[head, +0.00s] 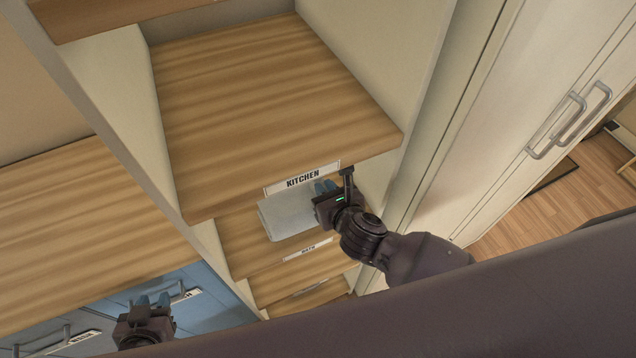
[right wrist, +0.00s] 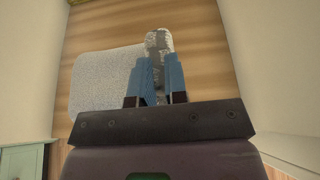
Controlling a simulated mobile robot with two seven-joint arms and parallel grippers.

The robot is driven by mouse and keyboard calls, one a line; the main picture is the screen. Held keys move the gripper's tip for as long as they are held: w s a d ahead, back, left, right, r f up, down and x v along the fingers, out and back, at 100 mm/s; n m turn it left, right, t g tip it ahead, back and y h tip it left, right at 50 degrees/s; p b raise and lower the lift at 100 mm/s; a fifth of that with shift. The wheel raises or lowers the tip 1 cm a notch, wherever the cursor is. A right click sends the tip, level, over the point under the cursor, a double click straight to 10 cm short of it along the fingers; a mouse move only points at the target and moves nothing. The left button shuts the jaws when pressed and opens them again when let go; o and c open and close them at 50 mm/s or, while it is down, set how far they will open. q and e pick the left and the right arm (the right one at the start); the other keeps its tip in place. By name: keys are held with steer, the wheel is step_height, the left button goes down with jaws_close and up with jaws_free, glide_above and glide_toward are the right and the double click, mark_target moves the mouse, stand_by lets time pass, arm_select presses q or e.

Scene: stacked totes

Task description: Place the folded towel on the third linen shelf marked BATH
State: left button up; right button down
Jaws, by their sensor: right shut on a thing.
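The folded towel (head: 286,213) is pale grey and lies over the shelf marked BATH (head: 262,262), below the shelf marked KITCHEN (head: 300,160). My right gripper (head: 326,188) reaches in under the KITCHEN shelf's front edge and is shut on the towel's right part. The right wrist view shows the towel (right wrist: 103,80) with its edge pinched between the blue fingers (right wrist: 158,80), above the wooden shelf board. I cannot tell whether the towel touches the board.
The KITCHEN shelf board is bare and overhangs the right gripper. Pale upright side panels (head: 430,90) bound the shelves. A wooden counter (head: 80,230) with blue drawers (head: 200,285) is at left. A tall cabinet with metal handles (head: 575,115) stands at right.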

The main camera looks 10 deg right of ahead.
steer(key=w, duration=0.4)
steer(key=shift+a, duration=0.35)
steer(key=shift+s+f, duration=0.1)
steer(key=shift+f, duration=1.7)
steer(key=c, duration=1.1)
jaws_free()
steer(key=shift+c, duration=0.2)
